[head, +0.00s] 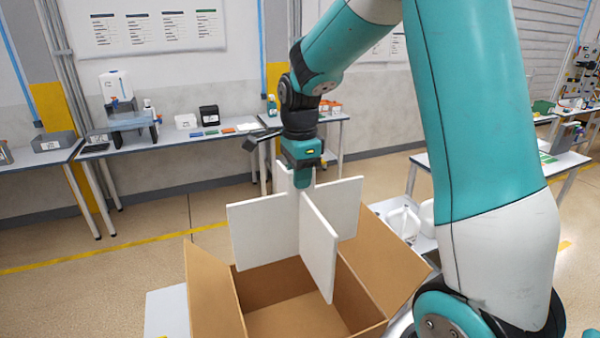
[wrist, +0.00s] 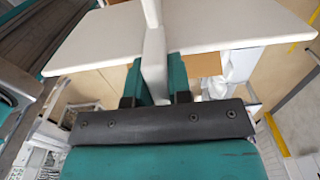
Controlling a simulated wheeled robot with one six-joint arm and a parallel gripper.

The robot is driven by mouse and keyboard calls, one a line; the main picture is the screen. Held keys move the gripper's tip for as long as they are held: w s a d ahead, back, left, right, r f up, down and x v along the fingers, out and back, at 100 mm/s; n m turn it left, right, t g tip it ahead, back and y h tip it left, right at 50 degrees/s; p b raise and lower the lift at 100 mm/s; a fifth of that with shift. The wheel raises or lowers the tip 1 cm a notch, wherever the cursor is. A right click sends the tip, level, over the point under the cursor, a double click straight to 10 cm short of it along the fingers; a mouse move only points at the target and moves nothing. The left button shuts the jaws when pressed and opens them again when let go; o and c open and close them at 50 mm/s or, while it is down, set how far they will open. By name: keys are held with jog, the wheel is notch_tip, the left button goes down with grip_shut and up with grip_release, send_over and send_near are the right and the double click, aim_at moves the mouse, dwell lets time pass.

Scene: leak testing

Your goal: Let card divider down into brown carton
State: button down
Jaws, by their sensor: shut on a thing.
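The white card divider (head: 317,236) is a cross of two upright panels. My gripper (head: 302,178) is shut on its top near the middle, where the panels cross. In the wrist view the teal fingers (wrist: 160,80) pinch one panel of the divider (wrist: 226,24) from both sides. The brown carton (head: 214,292) stands open below with its flaps spread out. The divider is upright above the carton's opening; its lower edges overlap the opening in the head view, and I cannot tell whether they are inside it. Part of the carton's inside is hidden behind the divider.
A grey-white surface (head: 165,312) shows beside the carton. White containers (head: 403,222) stand to its right. Benches with equipment (head: 130,118) line the back wall. The floor (head: 130,228) between is clear. My own arm fills the right side.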

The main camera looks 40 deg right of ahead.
notch_tip(320, 180, down, 40)
jog(key=b, duration=2.6)
jog(key=shift+f+b, duration=0.6)
jog(key=shift+f, duration=0.1)
jog(key=c, duration=0.9)
grip_release()
jog(key=shift+r, duration=0.2)
notch_tip(320, 180, up, 12)
jog(key=p, duration=1)
jog(key=shift+f, duration=0.1)
